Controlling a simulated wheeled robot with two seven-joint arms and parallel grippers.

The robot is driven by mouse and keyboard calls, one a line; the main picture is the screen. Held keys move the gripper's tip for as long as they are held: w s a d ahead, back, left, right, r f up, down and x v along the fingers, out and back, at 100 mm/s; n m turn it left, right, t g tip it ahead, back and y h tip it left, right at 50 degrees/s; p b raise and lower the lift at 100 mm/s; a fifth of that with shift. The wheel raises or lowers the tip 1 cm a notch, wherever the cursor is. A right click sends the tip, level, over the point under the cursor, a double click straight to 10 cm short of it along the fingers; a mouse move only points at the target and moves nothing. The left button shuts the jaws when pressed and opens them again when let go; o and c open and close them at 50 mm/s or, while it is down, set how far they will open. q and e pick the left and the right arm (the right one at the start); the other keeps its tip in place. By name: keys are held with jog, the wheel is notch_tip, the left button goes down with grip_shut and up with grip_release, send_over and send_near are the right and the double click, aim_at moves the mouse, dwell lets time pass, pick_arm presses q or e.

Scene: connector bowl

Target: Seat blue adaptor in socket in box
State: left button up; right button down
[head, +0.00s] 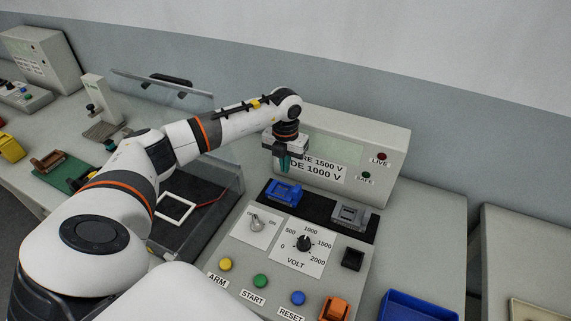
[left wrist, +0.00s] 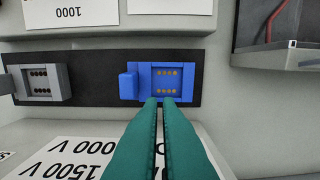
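The blue adaptor (head: 284,192) sits on the black strip of the tester's panel; in the left wrist view the adaptor (left wrist: 168,79) shows a face of gold contacts and a blue tab at its left. My left gripper (head: 285,163) hangs above and behind it, pointing down. Its teal fingers (left wrist: 161,102) are nearly together with nothing visible between them, tips just short of the adaptor in that picture. Contact cannot be seen. The open box (head: 178,251) with a clear lid stands left of the tester, holding a white square frame (head: 175,208). My right gripper is out of view.
A grey connector (head: 350,214) sits on the same strip, right of the adaptor. The tester's upright display (head: 340,150) stands close behind the gripper.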

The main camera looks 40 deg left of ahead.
pick_arm(q)
jog(key=o, duration=0.9)
jog(key=shift+r, duration=0.1)
jog(key=o, duration=0.7)
jog(key=shift+d, duration=0.1)
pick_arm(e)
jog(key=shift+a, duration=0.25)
